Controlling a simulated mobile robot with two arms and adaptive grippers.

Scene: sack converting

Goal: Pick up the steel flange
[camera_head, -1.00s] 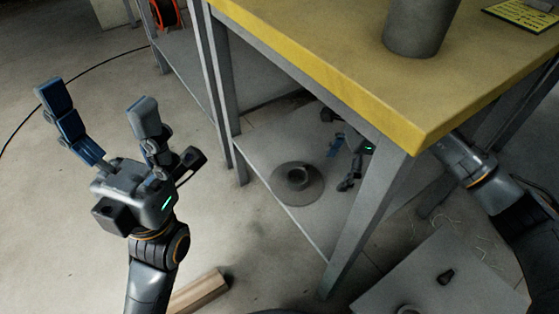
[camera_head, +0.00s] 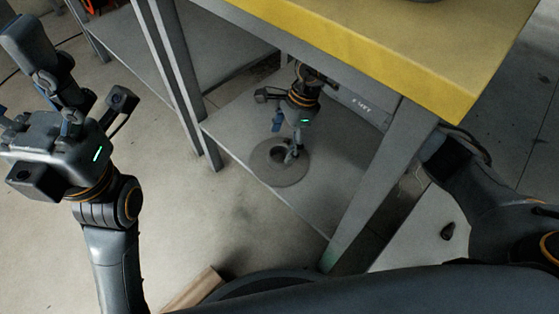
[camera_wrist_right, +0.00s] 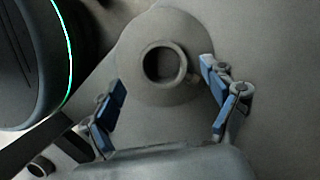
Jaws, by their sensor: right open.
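The steel flange (camera_head: 285,176) is a grey round disc with a raised hollow hub. It lies flat on the lower shelf (camera_head: 335,185) under the yellow-topped bench. My right gripper (camera_head: 287,138) reaches down over it with open fingers. In the right wrist view the flange (camera_wrist_right: 160,97) shows its round bore, and the open blue-padded fingers of the right gripper (camera_wrist_right: 163,78) are on either side of its hub. Whether either finger touches it I cannot tell. My left gripper (camera_head: 20,85) is raised at the left, open and empty, partly cut off by the edge.
The yellow bench top (camera_head: 390,65) overhangs the shelf, and a grey leg (camera_head: 375,185) stands at its front corner. Another leg (camera_head: 185,85) stands left of the flange. A piece of wood (camera_head: 195,288) lies on the floor. The shelf around the flange is otherwise clear.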

